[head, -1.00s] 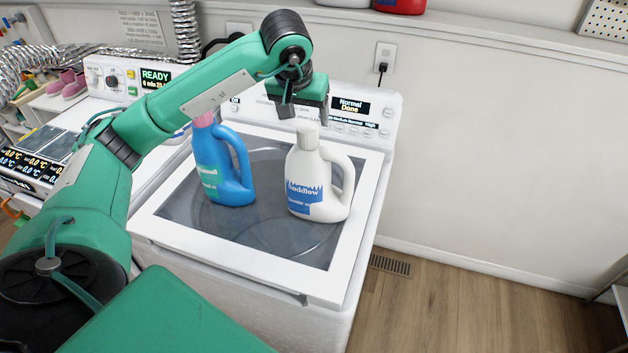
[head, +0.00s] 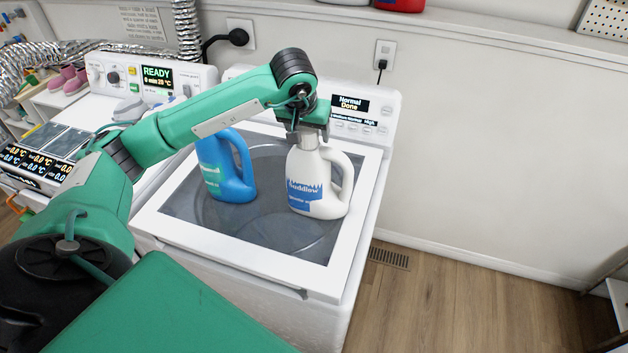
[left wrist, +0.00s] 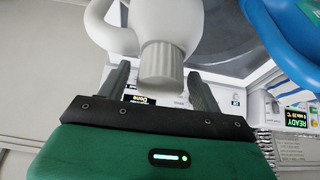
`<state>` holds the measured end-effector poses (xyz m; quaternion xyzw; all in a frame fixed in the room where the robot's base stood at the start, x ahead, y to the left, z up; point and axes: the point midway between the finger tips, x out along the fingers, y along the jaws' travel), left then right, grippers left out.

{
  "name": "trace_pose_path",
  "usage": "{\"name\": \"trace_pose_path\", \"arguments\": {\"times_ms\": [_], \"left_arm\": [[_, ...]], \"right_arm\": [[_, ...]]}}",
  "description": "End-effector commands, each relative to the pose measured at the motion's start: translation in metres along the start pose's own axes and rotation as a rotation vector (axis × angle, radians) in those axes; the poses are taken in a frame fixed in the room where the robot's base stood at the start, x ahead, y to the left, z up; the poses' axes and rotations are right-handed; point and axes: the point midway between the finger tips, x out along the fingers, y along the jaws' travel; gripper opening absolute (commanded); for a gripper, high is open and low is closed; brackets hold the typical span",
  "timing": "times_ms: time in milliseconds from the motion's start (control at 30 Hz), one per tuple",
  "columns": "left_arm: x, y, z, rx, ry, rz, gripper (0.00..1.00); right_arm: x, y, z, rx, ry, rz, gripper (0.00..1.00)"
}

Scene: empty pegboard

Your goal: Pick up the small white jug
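The small white jug (head: 318,185), with a blue label and a side handle, stands upright on the dark glass lid of the washing machine. My left gripper (head: 309,140) points down at its top. In the left wrist view the jug's ribbed cap (left wrist: 161,62) lies between the two dark fingers of the open gripper (left wrist: 160,82), with a gap visible on each side. The cap is hidden by the gripper in the head view. My right gripper is not in view.
A blue jug (head: 226,172) stands left of the white one on the washer lid (head: 275,228), its top hidden behind my left arm. The washer's control panel (head: 365,112) rises behind the jugs. Open floor (head: 440,300) lies to the right.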

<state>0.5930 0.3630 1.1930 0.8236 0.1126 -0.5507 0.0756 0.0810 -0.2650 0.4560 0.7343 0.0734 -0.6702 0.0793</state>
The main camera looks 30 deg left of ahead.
Motion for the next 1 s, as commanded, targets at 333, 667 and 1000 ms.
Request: {"name": "trace_pose_path", "arguments": {"times_ms": [333, 667, 1000], "left_arm": [[0.000, 0.000, 0.000, 0.000, 0.000, 0.000, 0.00], [-0.002, 0.000, -0.001, -0.001, 0.004, 0.001, 0.00], [-0.015, 0.000, -0.008, -0.002, 0.006, 0.002, 0.00]], "right_arm": [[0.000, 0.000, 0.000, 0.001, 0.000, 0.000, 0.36], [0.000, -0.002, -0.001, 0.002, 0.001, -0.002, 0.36], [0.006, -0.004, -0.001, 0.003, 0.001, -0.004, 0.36]]}}
